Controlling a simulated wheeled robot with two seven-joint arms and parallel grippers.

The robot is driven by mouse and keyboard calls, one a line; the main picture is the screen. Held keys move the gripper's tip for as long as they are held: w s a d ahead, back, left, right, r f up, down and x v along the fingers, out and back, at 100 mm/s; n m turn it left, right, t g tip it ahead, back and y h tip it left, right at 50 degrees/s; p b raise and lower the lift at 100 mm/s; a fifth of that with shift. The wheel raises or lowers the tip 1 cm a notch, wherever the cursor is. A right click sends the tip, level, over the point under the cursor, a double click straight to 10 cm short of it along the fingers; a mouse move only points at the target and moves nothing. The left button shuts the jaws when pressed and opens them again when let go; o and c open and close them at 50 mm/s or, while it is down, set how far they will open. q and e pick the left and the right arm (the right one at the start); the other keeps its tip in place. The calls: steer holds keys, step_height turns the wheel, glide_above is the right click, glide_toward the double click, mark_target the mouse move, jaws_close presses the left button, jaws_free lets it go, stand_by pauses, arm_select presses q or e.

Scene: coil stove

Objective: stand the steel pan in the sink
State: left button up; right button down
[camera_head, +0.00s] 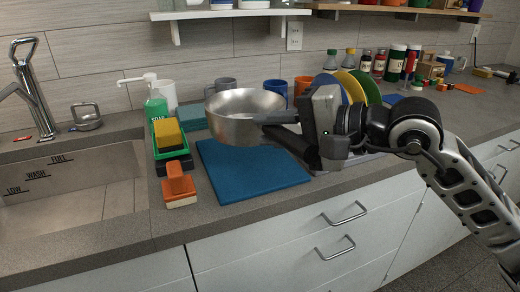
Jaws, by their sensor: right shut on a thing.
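The steel pan (240,128) is a round, shiny, open pan, held about level above the blue mat (250,175) on the counter. My right gripper (285,125) comes in from the right and is shut on the pan's handle, which it partly hides. The pan is to the right of the sink (95,200), whose basin is at the left and shows fill marks on its wall. The pan looks clear of the mat, though the exact gap is hard to judge. My left gripper is not in view.
A green soap bottle (157,108), a caddy with a yellow sponge (168,132) and an orange-handled brush (178,183) stand between sink and pan. The faucet (35,95) rises behind the sink. Coloured plates (365,86) stand behind my gripper. The visible basin floor is clear.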

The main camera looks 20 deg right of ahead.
steer(key=w+f, duration=0.2)
steer(key=w+d+f, duration=0.1)
steer(key=w+f, duration=0.1)
steer(key=w, duration=0.1)
steer(key=w+d+f+p, duration=0.1)
steer(key=w+f, duration=0.1)
steer(key=w, duration=0.1)
steer(key=shift+w+d+f, duration=0.15)
steer(key=shift+d+f, duration=0.05)
steer(key=shift+f, duration=0.05)
steer(key=shift+w+d+f, duration=0.1)
steer(key=shift+w+f, duration=0.2)
steer(key=shift+f, duration=0.1)
steer(key=f+p, duration=0.1)
steer(key=f, duration=0.2)
steer(key=shift+w+f, duration=0.15)
steer(key=shift+w, duration=0.05)
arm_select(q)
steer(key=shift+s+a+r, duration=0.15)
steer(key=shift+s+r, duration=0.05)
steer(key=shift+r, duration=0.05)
arm_select(e)
steer(key=shift+d, duration=0.1)
